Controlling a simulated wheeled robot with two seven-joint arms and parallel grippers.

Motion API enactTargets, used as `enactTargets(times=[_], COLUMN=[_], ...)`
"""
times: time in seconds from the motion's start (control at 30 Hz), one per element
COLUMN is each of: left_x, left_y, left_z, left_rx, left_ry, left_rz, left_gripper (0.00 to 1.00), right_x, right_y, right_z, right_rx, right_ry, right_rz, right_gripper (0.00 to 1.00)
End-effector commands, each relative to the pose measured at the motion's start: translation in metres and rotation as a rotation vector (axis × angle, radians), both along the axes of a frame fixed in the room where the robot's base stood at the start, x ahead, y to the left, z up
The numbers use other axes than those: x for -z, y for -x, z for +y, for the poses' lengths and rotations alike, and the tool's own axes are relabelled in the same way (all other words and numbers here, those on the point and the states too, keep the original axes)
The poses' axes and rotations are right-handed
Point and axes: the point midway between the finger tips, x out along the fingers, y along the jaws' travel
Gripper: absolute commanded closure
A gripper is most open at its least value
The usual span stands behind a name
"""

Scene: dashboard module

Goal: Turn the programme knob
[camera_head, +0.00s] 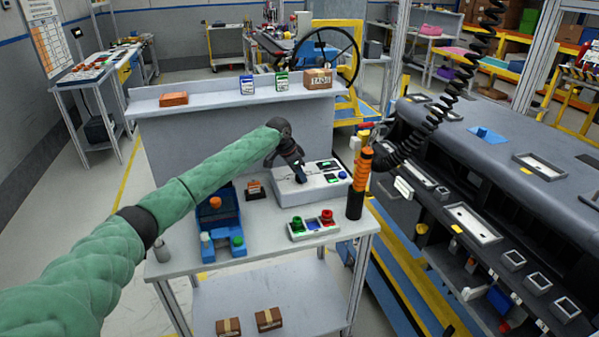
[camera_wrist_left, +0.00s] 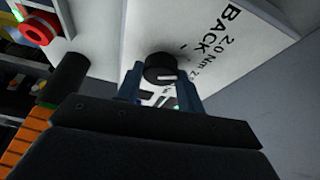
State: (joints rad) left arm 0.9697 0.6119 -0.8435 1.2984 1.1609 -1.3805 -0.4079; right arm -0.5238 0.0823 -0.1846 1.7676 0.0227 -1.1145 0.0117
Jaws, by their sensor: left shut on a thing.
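The programme knob (camera_wrist_left: 160,70) is a round black knob with a white pointer line, set on a white panel face. My left gripper (camera_wrist_left: 158,86) has its two dark blue fingers on either side of the knob and is shut on it. In the head view, my left gripper (camera_head: 299,176) reaches down to the white control box (camera_head: 325,191) on the grey bench; the knob itself is hidden there by the gripper. Dark print beside the knob in the wrist view reads "BACK" and "2.0 Nm". My right gripper is not in view.
On the bench (camera_head: 275,249), a button box (camera_head: 313,228) with green and red buttons stands in front. A blue fixture (camera_head: 219,222) is at left, an orange-and-black tool (camera_head: 359,183) upright at right. A raised shelf (camera_head: 215,98) stands behind. A dark dashboard (camera_head: 500,140) is at right.

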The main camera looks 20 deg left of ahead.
Motion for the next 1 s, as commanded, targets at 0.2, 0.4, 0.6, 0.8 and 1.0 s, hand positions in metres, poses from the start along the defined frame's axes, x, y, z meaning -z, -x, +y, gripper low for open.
enactTargets(times=[0.2,0.4,0.6,0.8,1.0], left_x=[0.000,0.000,0.000,0.000,-0.001], left_y=[-0.002,-0.003,-0.004,-0.005,-0.006], left_z=[0.000,0.001,0.001,0.001,0.002], left_rx=[0.203,0.391,0.567,0.706,0.798], left_ry=[0.002,0.002,0.001,0.001,0.001], left_rz=[-0.001,-0.001,-0.002,-0.002,-0.004], left_gripper=[0.85,0.85,0.85,0.85,0.85], right_x=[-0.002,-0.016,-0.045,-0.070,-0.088], right_y=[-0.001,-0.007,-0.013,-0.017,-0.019], right_z=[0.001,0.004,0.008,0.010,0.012], right_rx=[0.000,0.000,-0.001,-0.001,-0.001], right_ry=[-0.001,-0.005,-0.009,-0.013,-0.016], right_rz=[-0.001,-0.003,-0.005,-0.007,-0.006], right_gripper=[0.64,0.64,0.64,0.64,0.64])
